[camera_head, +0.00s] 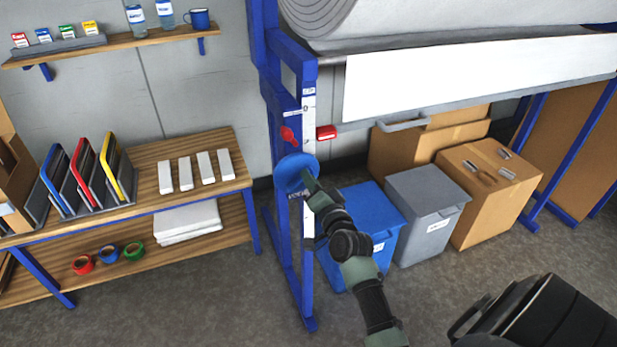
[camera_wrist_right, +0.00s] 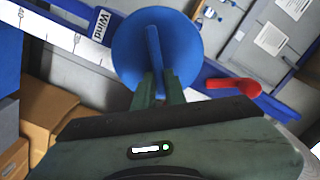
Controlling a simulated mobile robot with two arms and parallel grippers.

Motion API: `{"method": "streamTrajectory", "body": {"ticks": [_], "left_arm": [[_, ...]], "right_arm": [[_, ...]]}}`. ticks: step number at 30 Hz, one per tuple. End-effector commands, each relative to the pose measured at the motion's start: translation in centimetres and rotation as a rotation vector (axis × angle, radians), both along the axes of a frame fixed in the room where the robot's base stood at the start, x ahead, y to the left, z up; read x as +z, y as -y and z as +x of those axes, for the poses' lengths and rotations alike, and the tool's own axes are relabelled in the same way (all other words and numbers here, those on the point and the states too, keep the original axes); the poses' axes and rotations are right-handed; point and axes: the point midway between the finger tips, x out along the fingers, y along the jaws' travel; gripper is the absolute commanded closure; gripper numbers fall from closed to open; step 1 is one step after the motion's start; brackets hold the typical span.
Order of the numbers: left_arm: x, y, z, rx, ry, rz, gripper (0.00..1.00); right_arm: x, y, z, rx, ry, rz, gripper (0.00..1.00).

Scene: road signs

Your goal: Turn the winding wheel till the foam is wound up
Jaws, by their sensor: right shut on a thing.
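The winding wheel (camera_head: 291,173) is a round blue disc on the blue upright of the stand. It also shows in the right wrist view (camera_wrist_right: 190,48), with a raised blue bar across its face. My right gripper (camera_wrist_right: 160,78) is shut on that bar. In the head view my right gripper (camera_head: 308,178) reaches the wheel from the lower right and hides part of it. A thick grey roll of foam (camera_head: 325,15) sits at the top of the stand. A white sheet (camera_head: 450,75) hangs below the roll. My left gripper is not in view.
A red lever (camera_head: 288,135) and a red block (camera_head: 326,132) are just above the wheel. Blue (camera_head: 375,205) and grey (camera_head: 425,190) bins and cardboard boxes (camera_head: 490,165) stand to the right. A wooden bench (camera_head: 145,185) stands left. Floor before the stand is clear.

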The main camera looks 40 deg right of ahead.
Motion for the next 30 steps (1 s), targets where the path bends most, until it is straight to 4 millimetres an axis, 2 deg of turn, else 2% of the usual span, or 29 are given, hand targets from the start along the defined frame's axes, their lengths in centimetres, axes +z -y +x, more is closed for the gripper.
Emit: {"method": "streamTrajectory", "body": {"ticks": [21,30], "left_arm": [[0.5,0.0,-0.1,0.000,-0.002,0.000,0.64],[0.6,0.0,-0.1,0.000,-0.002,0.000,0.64]], "right_arm": [[-1.5,0.4,-0.1,-0.001,0.158,0.662,1.00],[-2.0,0.4,-0.1,-0.001,0.213,0.888,1.00]]}}
